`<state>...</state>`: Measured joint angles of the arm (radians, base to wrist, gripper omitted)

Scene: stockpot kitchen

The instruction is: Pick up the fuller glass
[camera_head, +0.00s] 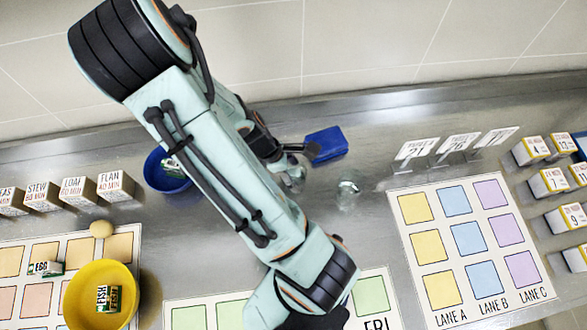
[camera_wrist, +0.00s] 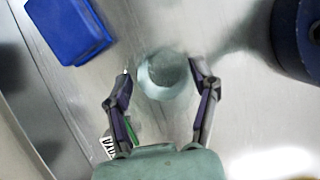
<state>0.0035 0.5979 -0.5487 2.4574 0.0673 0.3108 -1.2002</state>
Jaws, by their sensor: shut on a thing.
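A clear glass (camera_wrist: 165,75) sits between the two fingers of my gripper (camera_wrist: 160,72) in the wrist view, seen from above with a pale round rim. My gripper is shut on this glass. In the head view this glass (camera_head: 293,180) is partly hidden beside my arm. A second clear glass (camera_head: 349,187) stands apart to its right on the metal counter. The liquid levels in the two glasses are too unclear to compare.
A blue box (camera_head: 326,145) lies behind the held glass. A dark blue bowl (camera_head: 160,172) is left of my arm. A yellow bowl (camera_head: 75,300), number cards (camera_head: 458,145) and a colored lane mat (camera_head: 408,235) stand around. Counter between the second glass and box is clear.

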